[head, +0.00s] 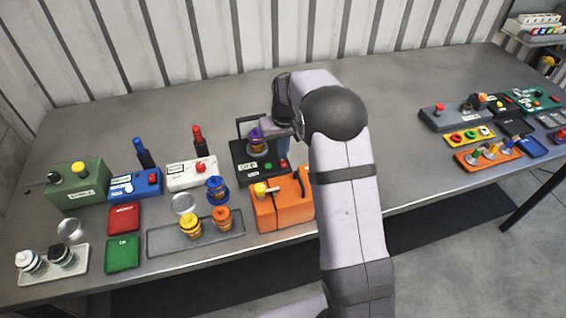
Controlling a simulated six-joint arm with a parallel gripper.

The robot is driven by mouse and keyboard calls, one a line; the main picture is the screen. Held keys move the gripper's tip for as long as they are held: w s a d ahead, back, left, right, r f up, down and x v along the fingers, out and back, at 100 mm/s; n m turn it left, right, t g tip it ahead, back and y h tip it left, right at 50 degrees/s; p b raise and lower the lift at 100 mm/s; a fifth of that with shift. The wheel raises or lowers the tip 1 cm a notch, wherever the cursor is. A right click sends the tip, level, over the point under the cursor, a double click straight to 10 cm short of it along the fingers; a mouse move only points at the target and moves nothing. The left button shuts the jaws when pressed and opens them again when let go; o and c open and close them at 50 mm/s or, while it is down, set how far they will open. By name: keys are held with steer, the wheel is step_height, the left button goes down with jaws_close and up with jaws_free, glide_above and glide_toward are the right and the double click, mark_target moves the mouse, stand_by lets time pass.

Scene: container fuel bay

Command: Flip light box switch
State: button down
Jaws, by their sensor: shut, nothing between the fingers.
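No box can be read for certain as the light box; the labels are too small. A green box (77,186) at the far left has a yellow dome, a black knob and a black lever on its left side. My arm partly hides the gripper and the box's right side.
A blue box (136,187) and a white box (191,175) stand left of the black box. A grey tray (165,242) with coloured stacked pieces lies in front. More boxes and an orange tray (487,157) are at the right. The table's back is clear.

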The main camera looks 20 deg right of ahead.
steer(key=shift+f, duration=0.45)
steer(key=shift+r, duration=0.1)
step_height(320, 180, up, 7)
steer(key=p, duration=0.5)
stand_by(0.5)
stand_by(0.5)
steer(key=shift+g, duration=0.5)
steer(key=s+a+r+p, duration=0.1)
steer(key=s+r, duration=0.1)
steer(key=s, duration=0.3)
steer(key=s+a+r+p, duration=0.1)
steer(key=s, duration=0.4)
steer(key=s+a+r+p, duration=0.1)
steer(key=s+r, duration=0.1)
steer(key=s, duration=0.4)
steer(key=shift+s+r, duration=0.1)
steer(key=shift+r, duration=0.2)
steer(key=s+a+p, duration=0.1)
steer(key=s+p, duration=0.1)
steer(key=s, duration=1.2)
steer(key=shift+s+g, duration=0.35)
steer(key=shift+g, duration=0.05)
